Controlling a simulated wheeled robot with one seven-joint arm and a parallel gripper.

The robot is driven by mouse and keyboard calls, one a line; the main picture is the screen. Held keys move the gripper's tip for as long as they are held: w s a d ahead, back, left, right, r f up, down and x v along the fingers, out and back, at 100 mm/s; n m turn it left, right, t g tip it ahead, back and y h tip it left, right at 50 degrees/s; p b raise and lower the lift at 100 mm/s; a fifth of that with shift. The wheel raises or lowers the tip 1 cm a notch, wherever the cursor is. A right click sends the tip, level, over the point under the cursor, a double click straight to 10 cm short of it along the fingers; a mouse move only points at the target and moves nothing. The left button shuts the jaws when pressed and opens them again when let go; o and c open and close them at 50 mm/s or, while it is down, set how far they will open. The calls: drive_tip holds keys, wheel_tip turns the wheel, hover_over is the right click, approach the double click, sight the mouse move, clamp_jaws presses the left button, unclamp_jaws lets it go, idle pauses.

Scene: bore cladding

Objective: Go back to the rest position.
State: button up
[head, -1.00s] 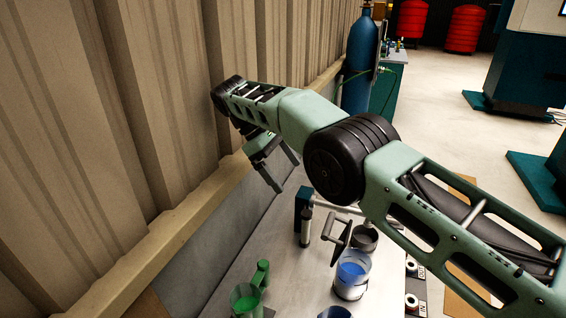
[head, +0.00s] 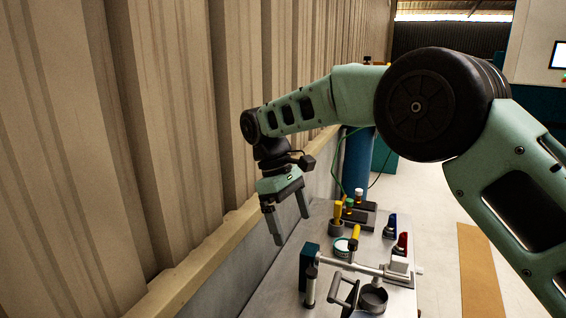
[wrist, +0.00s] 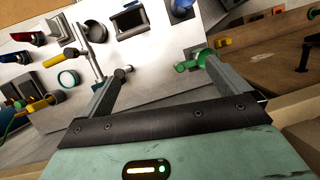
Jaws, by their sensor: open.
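My gripper (head: 289,226) hangs at the end of my green and black arm, pointing down, in the left middle of the head view. Its two grey fingers are apart with nothing between them. It is above the back edge of the metal bench (head: 262,296), close to the ribbed wall, and touches nothing that I can see. In the wrist view my gripper (wrist: 162,66) is also open and empty, with the bench top beyond the fingers. My arm's large black joint fills the upper right of the head view.
The beige ribbed wall (head: 160,120) runs along the left. A blue cylinder (head: 357,165) stands behind.

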drive_tip(key=s+d+r+m+y, duration=0.1)
drive_tip(key=s+d+r, duration=0.1)
drive_tip(key=s, duration=0.6)
drive_tip(key=s+d+r+m+y, duration=0.1)
drive_tip(key=s+y, duration=0.1)
drive_tip(key=s, duration=0.5)
drive_tip(key=s+d+f+m+t, duration=0.1)
drive_tip(key=s+d, duration=0.3)
drive_tip(key=s, duration=0.4)
drive_tip(key=s+d+f+m+t, duration=0.1)
drive_tip(key=s+d+f, duration=0.2)
drive_tip(key=s+d, duration=0.2)
drive_tip(key=s, duration=0.3)
drive_tip(key=shift+s+d+t+y, duration=0.2)
drive_tip(key=shift+t+y, duration=0.1)
drive_tip(key=shift+y, duration=0.1)
